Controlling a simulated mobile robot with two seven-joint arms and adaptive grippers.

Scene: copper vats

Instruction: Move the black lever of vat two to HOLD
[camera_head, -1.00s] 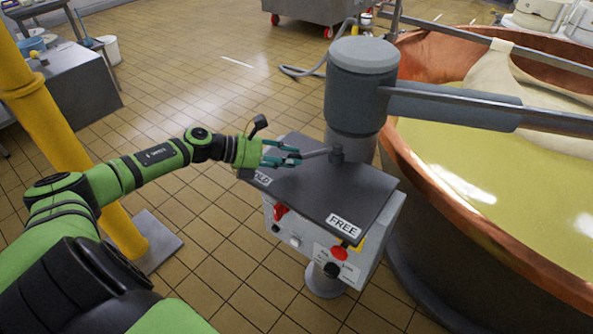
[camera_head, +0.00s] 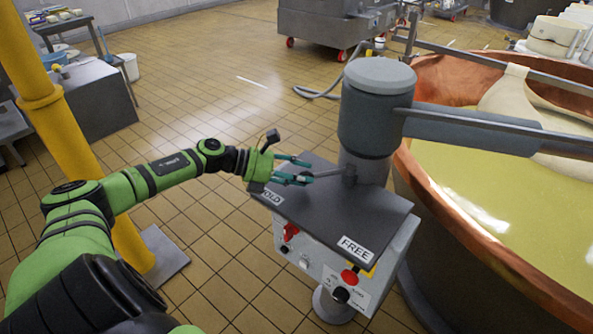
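The black lever (camera_head: 325,174) sits on top of the dark plate (camera_head: 345,208) of the control box beside the copper vat. It runs from a pivot at the foot of the grey column leftwards to my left gripper (camera_head: 297,170). The gripper's two teal fingers are apart, around or beside the lever's outer end; I cannot tell if they touch it. The HOLD label (camera_head: 273,196) is at the plate's left corner, its first letter hidden by the gripper. The FREE label (camera_head: 355,247) is at the near right corner. My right gripper is not in view.
The grey column (camera_head: 375,120) carries a horizontal arm over the copper vat (camera_head: 450,215) of yellow liquid at right. Red and black controls (camera_head: 349,276) are on the box front. A yellow post (camera_head: 62,130) stands at left. Tiled floor is open behind.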

